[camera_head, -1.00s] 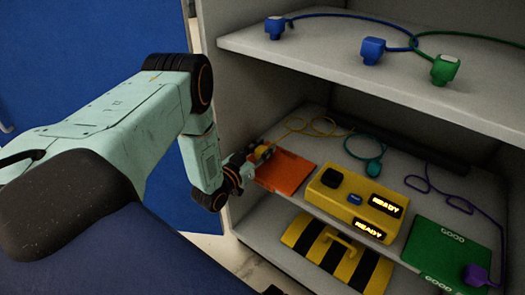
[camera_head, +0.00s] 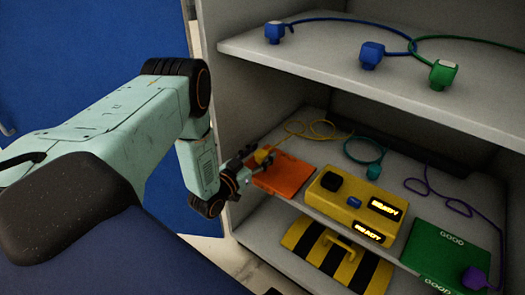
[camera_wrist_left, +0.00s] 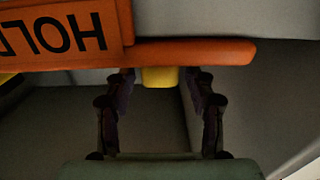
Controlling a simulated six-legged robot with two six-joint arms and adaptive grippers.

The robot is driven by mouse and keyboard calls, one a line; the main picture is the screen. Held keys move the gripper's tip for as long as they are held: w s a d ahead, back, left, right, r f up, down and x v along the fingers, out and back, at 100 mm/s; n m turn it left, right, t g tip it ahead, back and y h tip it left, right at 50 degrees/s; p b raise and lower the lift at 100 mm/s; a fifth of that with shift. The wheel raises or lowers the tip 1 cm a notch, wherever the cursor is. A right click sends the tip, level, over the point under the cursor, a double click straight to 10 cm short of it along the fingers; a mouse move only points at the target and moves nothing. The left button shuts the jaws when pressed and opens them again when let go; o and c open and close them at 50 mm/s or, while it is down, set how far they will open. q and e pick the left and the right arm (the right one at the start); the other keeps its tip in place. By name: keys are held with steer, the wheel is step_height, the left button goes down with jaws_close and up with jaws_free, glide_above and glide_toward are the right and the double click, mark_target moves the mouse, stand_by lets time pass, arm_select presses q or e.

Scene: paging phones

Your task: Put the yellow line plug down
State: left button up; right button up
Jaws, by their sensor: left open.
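The yellow line plug (camera_head: 262,156) sits at the left end of the orange mat (camera_head: 287,178) on the middle shelf, its yellow cord (camera_head: 310,130) running back in loops. My left gripper (camera_head: 250,165) is at the mat's left edge, close to the plug. In the left wrist view its two fingers (camera_wrist_left: 160,105) are open and spread apart. The yellow plug (camera_wrist_left: 160,77) shows between and beyond the fingertips, partly hidden by the orange mat's edge (camera_wrist_left: 190,53), which carries the letters HOLD. My right gripper is in neither view.
A yellow box with READY displays (camera_head: 350,200) stands right of the mat, then a green GOOD pad (camera_head: 445,250) with a purple plug (camera_head: 475,279). A teal plug (camera_head: 373,171) lies behind. The upper shelf (camera_head: 330,55) overhangs. A striped case (camera_head: 335,255) sits below.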

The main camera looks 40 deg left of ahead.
arm_select(q)
steer(key=s+p, duration=0.3)
steer(key=s, duration=0.7)
steer(key=s+d+f+g, duration=0.9)
steer(key=s+d+g, duration=0.1)
steer(key=d, duration=0.3)
steer(key=s+d+r+g, duration=0.1)
steer(key=s+g, duration=0.3)
steer(key=s, duration=0.4)
steer(key=s+d+r+g, duration=0.1)
steer(key=s+g, duration=0.3)
steer(key=s, duration=0.5)
steer(key=shift+d+r+n, duration=0.25)
steer(key=shift+d+n, duration=0.05)
step_height(320, 180, up, 8)
steer(key=p, duration=0.7)
steer(key=shift+f+p, duration=0.15)
steer(key=shift+p, duration=0.25)
